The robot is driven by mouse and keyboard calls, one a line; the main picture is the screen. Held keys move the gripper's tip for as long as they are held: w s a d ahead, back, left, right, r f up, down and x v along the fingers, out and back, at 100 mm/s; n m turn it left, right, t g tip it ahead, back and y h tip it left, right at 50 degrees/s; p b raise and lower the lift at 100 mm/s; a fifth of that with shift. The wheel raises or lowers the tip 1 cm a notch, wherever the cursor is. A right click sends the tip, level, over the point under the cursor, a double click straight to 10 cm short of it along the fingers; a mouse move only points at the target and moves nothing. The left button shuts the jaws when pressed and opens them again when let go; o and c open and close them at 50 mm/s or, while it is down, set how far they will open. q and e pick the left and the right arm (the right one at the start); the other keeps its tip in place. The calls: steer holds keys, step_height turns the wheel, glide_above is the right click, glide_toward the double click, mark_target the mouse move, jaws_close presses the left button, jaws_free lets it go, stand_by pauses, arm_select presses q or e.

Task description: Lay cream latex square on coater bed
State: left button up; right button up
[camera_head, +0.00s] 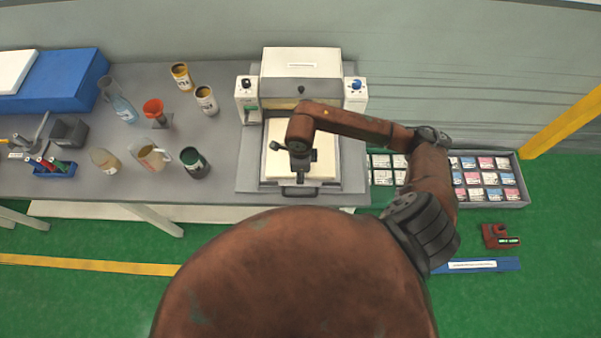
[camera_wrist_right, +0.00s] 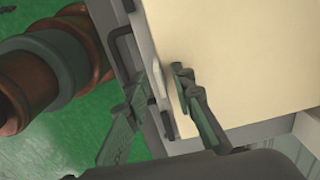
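The cream latex square (camera_head: 276,162) lies over the bed of the coater, partly hidden by my right arm. It fills much of the right wrist view (camera_wrist_right: 235,55), appearing flat, with one edge running close to the gripper. The white coater (camera_head: 301,65) stands at the table's right end, and its bed has a front handle (camera_head: 299,191). My right gripper (camera_head: 301,168) is above the square's front part. In the wrist view its fingers (camera_wrist_right: 158,95) are apart, one over the cream surface and one outside its edge. My left gripper is out of view.
Bottles, cups and cans stand on the grey table (camera_head: 225,150) left of the coater. A blue box (camera_head: 65,85) is at the far left. A grey tray (camera_head: 515,197) of small packs sits at the right. Green floor lies in front.

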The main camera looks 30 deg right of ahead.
steer(key=shift+r, duration=0.1)
steer(key=shift+r, duration=0.25)
step_height(320, 180, up, 12)
steer(key=b, duration=0.1)
steer(key=shift+f, duration=0.2)
steer(key=shift+s+f, duration=0.1)
steer(key=shift+s, duration=0.05)
stand_by(1.0)
